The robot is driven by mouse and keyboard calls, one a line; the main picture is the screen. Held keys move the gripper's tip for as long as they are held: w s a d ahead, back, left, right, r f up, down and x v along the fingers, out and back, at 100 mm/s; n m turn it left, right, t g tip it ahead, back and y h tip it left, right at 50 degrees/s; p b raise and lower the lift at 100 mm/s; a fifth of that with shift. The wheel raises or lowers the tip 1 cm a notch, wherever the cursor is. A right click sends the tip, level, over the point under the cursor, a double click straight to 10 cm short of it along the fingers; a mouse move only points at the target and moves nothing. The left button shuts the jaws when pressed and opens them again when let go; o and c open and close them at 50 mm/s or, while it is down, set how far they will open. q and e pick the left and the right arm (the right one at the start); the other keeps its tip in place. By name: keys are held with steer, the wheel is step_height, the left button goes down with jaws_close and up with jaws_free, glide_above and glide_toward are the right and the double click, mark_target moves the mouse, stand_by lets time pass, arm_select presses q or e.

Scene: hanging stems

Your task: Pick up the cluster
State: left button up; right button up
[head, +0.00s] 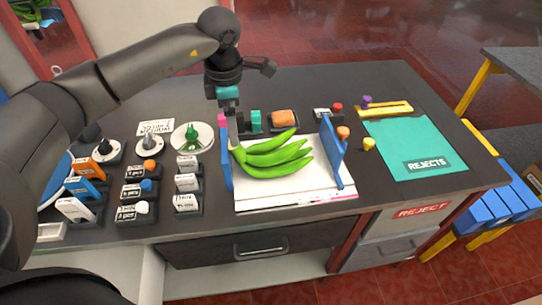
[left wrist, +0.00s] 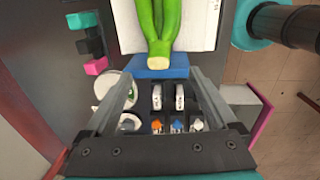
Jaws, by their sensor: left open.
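The cluster (head: 275,160) is a bunch of several green, banana-like fruits. It lies on a white sheet (head: 290,198) between two blue upright plates, its joined stem end to the left. My left gripper (head: 234,140) is open and points down at this stem end, close to the left blue plate (head: 226,165). In the left wrist view, the cluster (left wrist: 165,22) comes in from the top. Its pale cut end lies just beyond and between the open fingertips (left wrist: 164,76), and the jaws hold nothing. Whether the fingers touch it I cannot tell. My right gripper is not in view.
The right blue plate (head: 332,150) stands at the sheet's other side. A teal REJECTS mat (head: 412,145) lies at the right. Small coloured items, including an orange block (head: 284,118), stand behind the sheet.

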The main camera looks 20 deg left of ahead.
mark_target(237, 148)
arm_select(q)
steer(key=f, duration=0.9)
steer(key=shift+w+f, duration=0.35)
steer(key=shift+w, duration=0.05)
steer(key=shift+a, duration=0.1)
jaws_close()
steer(key=shift+w+r, duration=0.1)
steer(key=shift+r, duration=0.05)
